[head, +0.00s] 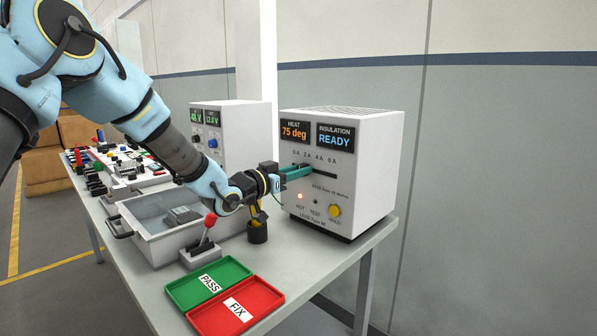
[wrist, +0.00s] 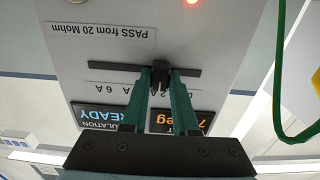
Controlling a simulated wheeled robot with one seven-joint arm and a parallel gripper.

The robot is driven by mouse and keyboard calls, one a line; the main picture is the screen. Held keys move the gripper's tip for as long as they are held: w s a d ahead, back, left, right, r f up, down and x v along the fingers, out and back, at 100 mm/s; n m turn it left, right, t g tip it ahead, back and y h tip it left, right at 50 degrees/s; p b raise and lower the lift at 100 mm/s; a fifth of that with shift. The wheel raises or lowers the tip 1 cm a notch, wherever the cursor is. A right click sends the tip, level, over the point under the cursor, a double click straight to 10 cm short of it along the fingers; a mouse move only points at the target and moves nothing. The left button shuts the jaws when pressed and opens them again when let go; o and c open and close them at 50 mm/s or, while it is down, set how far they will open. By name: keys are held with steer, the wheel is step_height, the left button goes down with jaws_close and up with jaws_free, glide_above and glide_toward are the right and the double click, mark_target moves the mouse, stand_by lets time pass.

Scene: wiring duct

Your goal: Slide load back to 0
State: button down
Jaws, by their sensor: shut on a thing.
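The tester (head: 340,190) is a white box. Its front has a load slot (head: 325,174) under a row of amp marks from 0 A to 6 A. My gripper (head: 287,173) has teal fingers reaching to the left part of this slot. In the wrist view, which is upside down, my gripper (wrist: 161,76) is shut on the dark load knob (wrist: 161,67). The knob stands in the slot (wrist: 100,67), around the 2 A mark; the fingers partly cover the marks, so its exact place is unclear. The displays read HEAT 75 deg and INSULATION READY.
A green PASS tray (head: 209,282) and red FIX tray (head: 236,308) lie in front. A red-knobbed lever (head: 209,222), a grey bin (head: 150,246) and another white instrument (head: 207,118) stand to the left.

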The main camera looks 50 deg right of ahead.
steer(key=shift+w, duration=2.25)
steer(key=c, duration=0.7)
jaws_free()
steer(key=shift+d, duration=0.1)
steer(key=a+b, duration=0.1)
steer(key=a, duration=0.6)
steer(key=a+b, duration=0.1)
steer(key=a, duration=0.3)
steer(key=shift+w+b, duration=0.3)
steer(key=shift+w, duration=0.05)
